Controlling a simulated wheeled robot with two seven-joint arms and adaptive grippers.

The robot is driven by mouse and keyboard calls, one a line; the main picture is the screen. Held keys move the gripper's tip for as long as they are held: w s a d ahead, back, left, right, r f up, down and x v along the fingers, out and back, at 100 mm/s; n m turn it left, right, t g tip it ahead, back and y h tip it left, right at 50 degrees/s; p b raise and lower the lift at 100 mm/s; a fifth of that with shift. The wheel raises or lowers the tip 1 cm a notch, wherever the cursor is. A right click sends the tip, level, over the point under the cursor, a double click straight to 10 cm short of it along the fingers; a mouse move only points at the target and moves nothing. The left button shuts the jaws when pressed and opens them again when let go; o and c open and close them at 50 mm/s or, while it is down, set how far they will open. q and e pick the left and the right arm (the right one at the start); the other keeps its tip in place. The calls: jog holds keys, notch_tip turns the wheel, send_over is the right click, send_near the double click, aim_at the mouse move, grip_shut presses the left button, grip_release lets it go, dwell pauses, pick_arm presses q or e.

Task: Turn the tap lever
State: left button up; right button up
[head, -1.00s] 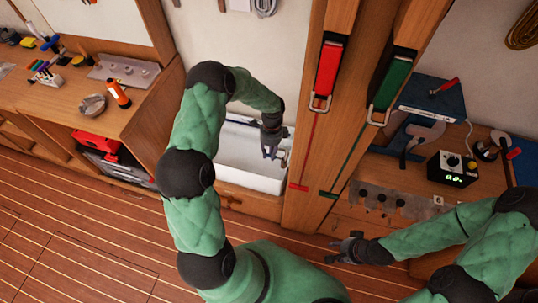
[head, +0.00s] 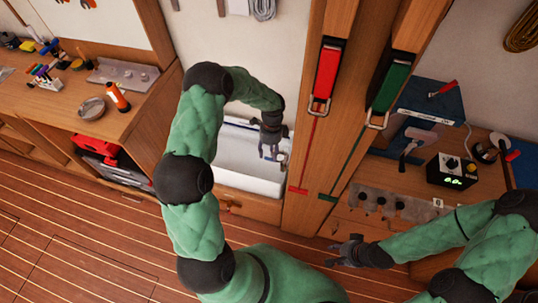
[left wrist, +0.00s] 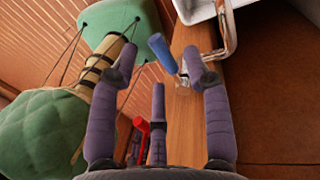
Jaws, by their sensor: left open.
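My left gripper (head: 271,153) is open over the right side of the white sink (head: 232,177). The left wrist view shows its spread fingers (left wrist: 161,72) with nothing clamped between them. A blue lever-like handle (left wrist: 162,52) shows between the two outer fingertips, close to the right one; contact cannot be told. A red handle (left wrist: 137,124) is lower, left of the middle finger. A shiny curved tap spout (left wrist: 228,35) is just beyond the right finger, by the sink's edge (left wrist: 195,10). My right gripper (head: 345,251) is open and empty, away from the sink.
A wooden post with a red strap handle (head: 327,72) and a green one (head: 389,82) stands right of the sink. A workbench with tools and an orange bottle (head: 116,97) is at left. A black box with a display (head: 452,170) sits on the right bench.

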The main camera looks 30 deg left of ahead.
pick_arm(q)
notch_tip(320, 180, up, 10)
jog(key=w, duration=0.2)
jog(key=shift+a+f, duration=0.15)
jog(key=shift+a, duration=0.05)
jog(key=shift+s, duration=0.15)
pick_arm(e)
jog(key=shift+s, duration=0.15)
